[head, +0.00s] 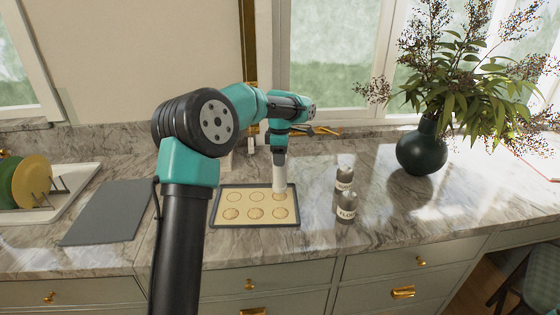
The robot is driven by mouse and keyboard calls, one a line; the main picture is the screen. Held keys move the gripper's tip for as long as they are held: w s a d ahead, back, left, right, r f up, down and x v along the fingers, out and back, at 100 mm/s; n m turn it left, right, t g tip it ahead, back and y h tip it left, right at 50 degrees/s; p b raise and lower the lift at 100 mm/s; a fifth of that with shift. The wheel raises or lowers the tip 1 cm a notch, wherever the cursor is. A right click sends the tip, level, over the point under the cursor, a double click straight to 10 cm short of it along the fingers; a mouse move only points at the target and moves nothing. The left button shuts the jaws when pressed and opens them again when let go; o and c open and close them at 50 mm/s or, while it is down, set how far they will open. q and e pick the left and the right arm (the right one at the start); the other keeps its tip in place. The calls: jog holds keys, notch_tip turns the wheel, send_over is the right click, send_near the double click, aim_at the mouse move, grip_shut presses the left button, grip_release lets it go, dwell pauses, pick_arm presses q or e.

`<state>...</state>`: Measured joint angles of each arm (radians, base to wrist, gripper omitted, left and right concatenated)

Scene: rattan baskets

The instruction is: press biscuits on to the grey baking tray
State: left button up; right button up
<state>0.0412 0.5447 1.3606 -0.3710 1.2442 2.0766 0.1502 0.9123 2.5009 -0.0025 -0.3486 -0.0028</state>
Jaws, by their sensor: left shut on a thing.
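The grey baking tray (297,223) lies on the marble counter, with a pale mat marked with rings on it. The left and middle rings of the back row look flat and paler. My left gripper (279,151) is shut on a white upright cylinder, seemingly a biscuit press (279,174). Its lower end is at the back right ring and hides it. I cannot tell whether it touches the mat. My right gripper is not in view.
A dark vase (422,150) with plants stands further right. A grey board (107,212) and a dish rack with plates (32,181) are left.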

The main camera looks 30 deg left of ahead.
pick_arm(q)
jog(key=shift+r, duration=1.8)
